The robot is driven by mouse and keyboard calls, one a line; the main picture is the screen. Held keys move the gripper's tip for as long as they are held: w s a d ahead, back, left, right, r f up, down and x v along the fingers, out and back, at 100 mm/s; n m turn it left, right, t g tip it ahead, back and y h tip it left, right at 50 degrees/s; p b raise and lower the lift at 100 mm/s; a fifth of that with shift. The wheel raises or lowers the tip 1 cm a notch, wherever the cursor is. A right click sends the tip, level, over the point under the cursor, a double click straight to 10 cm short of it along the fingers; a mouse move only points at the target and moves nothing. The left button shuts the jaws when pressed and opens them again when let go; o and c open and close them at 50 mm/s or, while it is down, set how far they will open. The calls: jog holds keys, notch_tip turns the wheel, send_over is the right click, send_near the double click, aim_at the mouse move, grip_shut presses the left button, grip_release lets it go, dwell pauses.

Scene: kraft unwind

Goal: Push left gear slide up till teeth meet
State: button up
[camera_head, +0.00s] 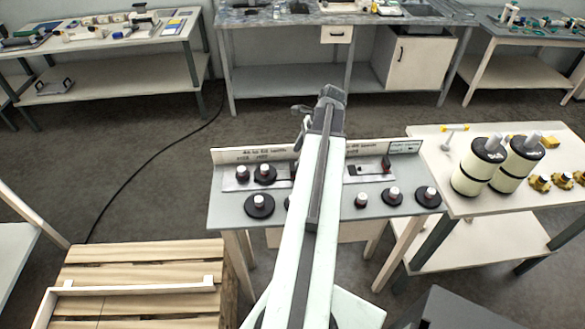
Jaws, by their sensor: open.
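A grey bench (228,212) stands in the middle with an upright labelled back board (225,155). On its left side is a metal slide plate (230,184) with two dark gears with white hubs, one at the left (242,174) and one beside it (265,175). A larger dark gear (259,206) lies in front of the plate. I cannot tell whether any teeth touch. My arm crosses the bench middle and hides part of it. My gripper (303,110) shows small and dark beyond the back board, open, apart from the gears.
A right-hand plate (357,170) and several gears (427,196) occupy the bench's right side. A table (447,196) with two large rolls (478,165) adjoins at right. A wooden pallet (140,255) lies front left. Workbenches line the back; a cable (137,172) crosses the floor.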

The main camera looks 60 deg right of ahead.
aim_at(293, 166)
jog(key=b+x, duration=0.5)
jog(key=x, duration=0.1)
jog(key=shift+f, duration=0.4)
jog(key=shift+r, duration=0.15)
jog(key=c, duration=1)
jog(key=shift+w+a, duration=0.6)
jog(key=shift+w, duration=0.25)
jog(key=o, duration=1)
jog(key=p+v, duration=0.7)
jog(key=v, duration=0.1)
